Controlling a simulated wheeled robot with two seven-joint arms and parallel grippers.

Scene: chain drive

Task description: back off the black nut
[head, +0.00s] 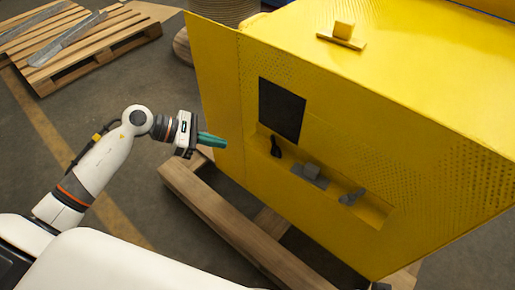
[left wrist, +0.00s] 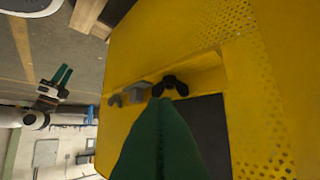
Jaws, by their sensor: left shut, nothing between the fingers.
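The black nut (head: 275,147) is a small dark winged piece at the left end of a recess in the yellow housing. It also shows in the left wrist view (left wrist: 170,86), just beyond the fingertips. My left gripper (head: 226,143) has green fingers, shut and empty. It is left of the housing's front, apart from the nut in the head view. In the left wrist view its fingers (left wrist: 160,102) point toward the nut and overlap its lower edge; contact cannot be told. My right gripper (left wrist: 62,75) shows small in the left wrist view, its fingers apart, away from the housing.
A grey block (head: 310,173) and a grey winged piece (head: 352,196) sit right of the nut in the recess. A dark square panel (head: 282,109) is above. The yellow door (head: 212,85) stands out at left. A wooden pallet (head: 215,205) lies below.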

